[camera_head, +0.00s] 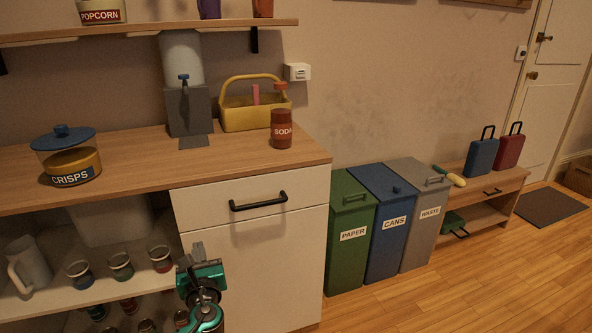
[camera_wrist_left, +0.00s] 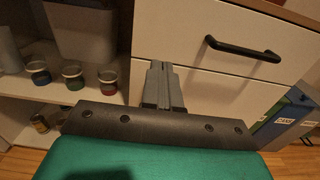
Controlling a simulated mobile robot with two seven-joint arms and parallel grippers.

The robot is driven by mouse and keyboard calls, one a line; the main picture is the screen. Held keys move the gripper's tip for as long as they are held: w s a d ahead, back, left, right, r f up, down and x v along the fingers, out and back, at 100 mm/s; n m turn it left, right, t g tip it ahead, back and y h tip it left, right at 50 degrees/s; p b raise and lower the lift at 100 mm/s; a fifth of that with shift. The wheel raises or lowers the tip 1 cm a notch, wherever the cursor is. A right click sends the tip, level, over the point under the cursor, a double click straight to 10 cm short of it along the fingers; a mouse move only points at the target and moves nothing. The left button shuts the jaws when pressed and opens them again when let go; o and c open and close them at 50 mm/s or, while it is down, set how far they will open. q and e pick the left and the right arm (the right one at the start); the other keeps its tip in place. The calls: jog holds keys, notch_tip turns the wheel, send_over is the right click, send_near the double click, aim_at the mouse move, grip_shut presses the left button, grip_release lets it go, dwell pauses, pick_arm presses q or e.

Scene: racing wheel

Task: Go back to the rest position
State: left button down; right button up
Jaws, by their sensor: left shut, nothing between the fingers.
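My left gripper (camera_head: 190,262) is in front of the lower cabinet, near the left edge of the white door (camera_head: 265,262). It also shows in the left wrist view (camera_wrist_left: 161,68), where its grey fingers are together with nothing between them. The fingers point toward the cabinet front, below and left of the black drawer handle (camera_head: 258,201), and apart from it. The handle shows in the wrist view too (camera_wrist_left: 243,49). The drawer (camera_head: 290,215) is shut. My right gripper is not in either view.
Open shelves with cups (camera_head: 120,266) and a pitcher (camera_head: 28,265) lie left of the gripper. The counter (camera_head: 140,160) above holds a crisps jar (camera_head: 68,160), a dispenser (camera_head: 187,105), a yellow caddy (camera_head: 240,115) and a soda jar (camera_head: 281,128). Bins (camera_head: 390,222) stand right; floor (camera_head: 470,280) is clear.

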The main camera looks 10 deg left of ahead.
pick_arm(q)
jog(key=s+d+f+n+g+h+p, duration=0.35)
jog(key=s+d+f+n+h, duration=0.25)
jog(key=s+d+f+n, duration=0.3)
jog(key=s+d+r+n+h+p, duration=0.2)
jog(key=s+d+n+h, duration=0.1)
jog(key=s+n, duration=0.4)
jog(key=s+d+r+n+h+p, duration=0.2)
jog(key=s+d+n, duration=0.4)
jog(key=n, duration=0.4)
jog(key=shift+s+r+n+g+h, duration=0.15)
jog(key=shift+s+n+g+h, duration=0.2)
jog(key=shift+s+h, duration=0.15)
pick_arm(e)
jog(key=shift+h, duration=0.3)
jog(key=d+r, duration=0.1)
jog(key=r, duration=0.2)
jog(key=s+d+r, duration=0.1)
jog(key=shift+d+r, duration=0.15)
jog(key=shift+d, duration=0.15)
